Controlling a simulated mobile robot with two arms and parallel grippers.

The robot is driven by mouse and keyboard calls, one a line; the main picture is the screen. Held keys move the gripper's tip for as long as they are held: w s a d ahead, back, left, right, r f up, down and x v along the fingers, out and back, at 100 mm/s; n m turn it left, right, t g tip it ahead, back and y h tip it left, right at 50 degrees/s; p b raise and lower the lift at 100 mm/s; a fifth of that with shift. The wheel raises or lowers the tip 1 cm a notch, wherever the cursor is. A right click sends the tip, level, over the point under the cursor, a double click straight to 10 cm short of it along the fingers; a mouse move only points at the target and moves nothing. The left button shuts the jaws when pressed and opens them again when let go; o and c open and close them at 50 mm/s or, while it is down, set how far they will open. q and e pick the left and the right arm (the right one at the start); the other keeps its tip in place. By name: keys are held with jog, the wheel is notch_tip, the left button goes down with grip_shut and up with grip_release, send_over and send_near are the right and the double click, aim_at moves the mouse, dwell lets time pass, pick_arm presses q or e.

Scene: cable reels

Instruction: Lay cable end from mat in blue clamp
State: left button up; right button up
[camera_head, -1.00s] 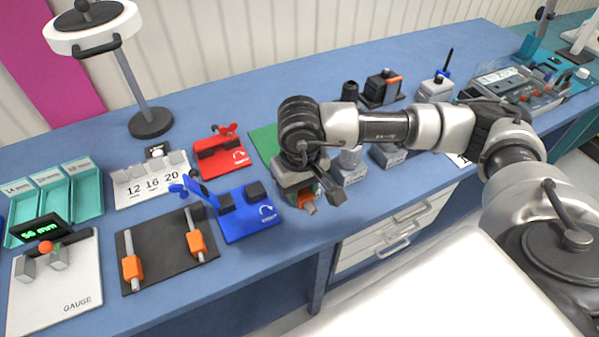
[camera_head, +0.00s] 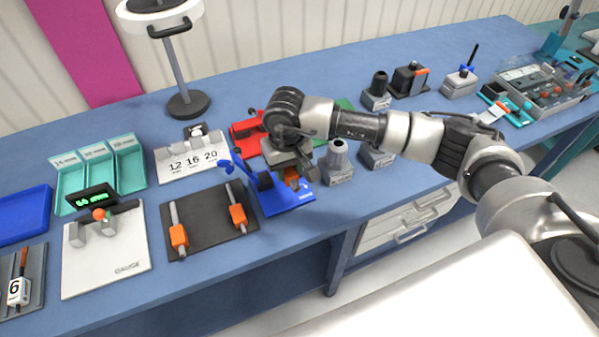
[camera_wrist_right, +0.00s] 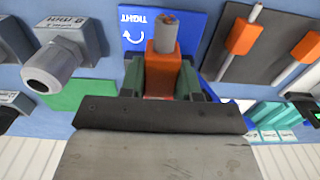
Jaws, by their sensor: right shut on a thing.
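My right gripper (camera_head: 291,180) is shut on a cable end (camera_wrist_right: 166,34), a grey cable with copper strands in an orange sleeve (camera_wrist_right: 164,72). In the head view, the gripper and orange sleeve are over the right part of the blue clamp (camera_head: 270,205), hiding much of it. The clamp's blue lever (camera_head: 238,165) stands raised at its left. In the wrist view, the clamp's blue plate (camera_wrist_right: 135,30), marked TIGHT, lies behind the cable end. I cannot tell whether the cable touches the clamp. My left gripper is not in view.
A black mat (camera_head: 207,220) with two orange-sleeved cable pieces lies left of the clamp. A red clamp (camera_head: 245,130) and a green mat (camera_wrist_right: 85,95) are behind the arm. Grey blocks, one a grey socket (camera_head: 338,160), stand to the right. The gauge (camera_head: 105,260) is further left.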

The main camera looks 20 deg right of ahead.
jog(key=shift+w+a, duration=0.25)
jog(key=shift+w, duration=0.25)
jog(key=shift+w+f, duration=0.3)
jog(key=shift+f+b, duration=0.8)
jog(key=shift+f, duration=1.55)
jog(key=shift+b, duration=0.4)
jog(key=shift+f, duration=0.1)
jog(key=shift+f+b, duration=0.75)
jog(key=shift+b, duration=0.35)
